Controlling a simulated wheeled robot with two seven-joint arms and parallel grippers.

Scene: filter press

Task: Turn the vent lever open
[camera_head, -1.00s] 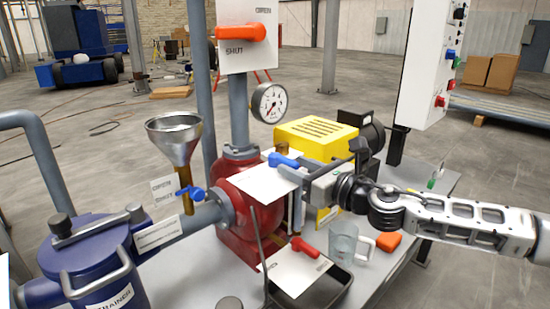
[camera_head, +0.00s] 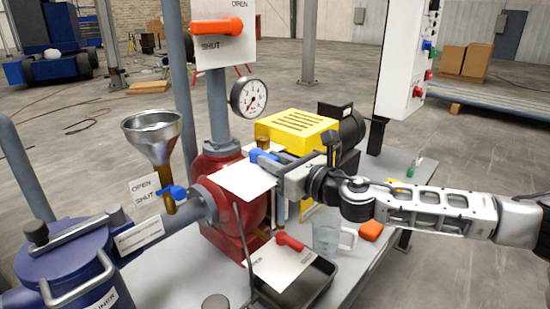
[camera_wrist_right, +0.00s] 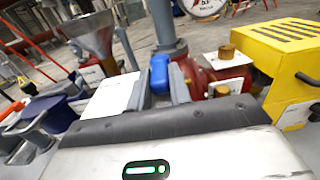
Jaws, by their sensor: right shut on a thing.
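A blue lever (camera_head: 264,155) sits above a white plate (camera_head: 243,180) on the red pump casing (camera_head: 215,165). I take it for the vent lever, as its label is unreadable here. My right gripper (camera_head: 283,161) comes in from the right and is shut on this lever. In the right wrist view the blue lever (camera_wrist_right: 160,73) stands between the two grey fingers (camera_wrist_right: 161,92). The gripper partly hides the lever in the head view. My left gripper is not in view.
A second blue lever (camera_head: 173,192) is below the funnel (camera_head: 155,135). A red lever (camera_head: 289,242) lies over a tray (camera_head: 300,292). The glass jug (camera_head: 327,240), yellow guard (camera_head: 297,128), gauge (camera_head: 249,97) and orange lever (camera_head: 217,27) are nearby.

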